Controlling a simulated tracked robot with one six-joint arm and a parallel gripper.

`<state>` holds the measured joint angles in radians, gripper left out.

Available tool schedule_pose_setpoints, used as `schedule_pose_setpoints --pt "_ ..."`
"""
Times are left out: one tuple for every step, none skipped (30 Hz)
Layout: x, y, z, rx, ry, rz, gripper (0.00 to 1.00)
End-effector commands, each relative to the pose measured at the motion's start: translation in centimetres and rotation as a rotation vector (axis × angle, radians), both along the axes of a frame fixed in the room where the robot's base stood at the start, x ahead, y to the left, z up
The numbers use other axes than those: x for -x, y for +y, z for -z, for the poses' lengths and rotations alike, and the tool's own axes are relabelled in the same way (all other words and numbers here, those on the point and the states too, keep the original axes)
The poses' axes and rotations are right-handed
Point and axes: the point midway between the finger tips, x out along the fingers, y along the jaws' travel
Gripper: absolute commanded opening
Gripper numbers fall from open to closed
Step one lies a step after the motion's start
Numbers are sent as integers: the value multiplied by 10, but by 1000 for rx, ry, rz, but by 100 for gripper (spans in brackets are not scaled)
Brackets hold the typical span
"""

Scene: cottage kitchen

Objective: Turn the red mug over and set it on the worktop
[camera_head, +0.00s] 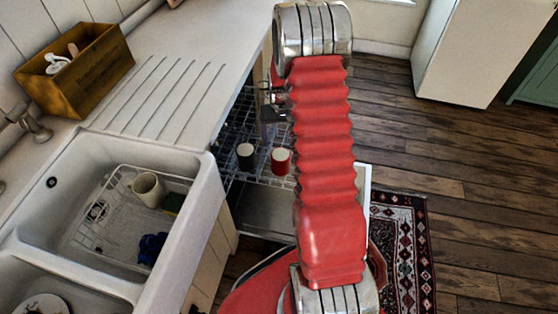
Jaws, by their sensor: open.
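The red mug (281,164) stands in the wire rack (240,180) of the open dishwasher, just left of my arm. Its top end shows as a pale disc; I cannot tell whether this is its base or its inside. My gripper (272,112) shows as small dark and metal parts at the left edge of my arm, above the rack. It is open and appears empty, apart from the red mug and farther back in the picture. My arm hides part of it. The pale worktop (185,50) runs along the left, with drain grooves.
A dark mug (246,157) stands left of the red mug in the rack. The white sink (200,190) holds a cream mug (147,188) and a blue cloth (152,248). A wooden box (95,75) stands on the worktop. The worktop beyond the grooves is clear.

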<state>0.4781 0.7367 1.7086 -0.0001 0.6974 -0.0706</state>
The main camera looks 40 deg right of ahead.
Motion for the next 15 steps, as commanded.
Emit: schedule_pose_setpoints --pt "0 0 9 -1 2 0 81" --pt "0 0 14 -1 2 0 81" --pt "0 0 20 -1 2 0 81" --pt "0 0 25 -1 2 0 81" --pt "0 0 29 -1 2 0 81" --pt "0 0 35 -1 2 0 81" --pt "0 0 39 0 1 0 81" --pt "0 0 42 0 1 0 81" --pt "0 0 47 0 1 -1 81" --pt "0 0 49 0 0 -1 81" --pt "0 0 51 0 0 -1 81" --pt "0 0 53 0 -1 -1 81" --pt "0 0 53 0 -1 -1 81" --pt "0 0 54 0 -1 -1 81" --pt "-1 0 54 0 -1 -1 81"
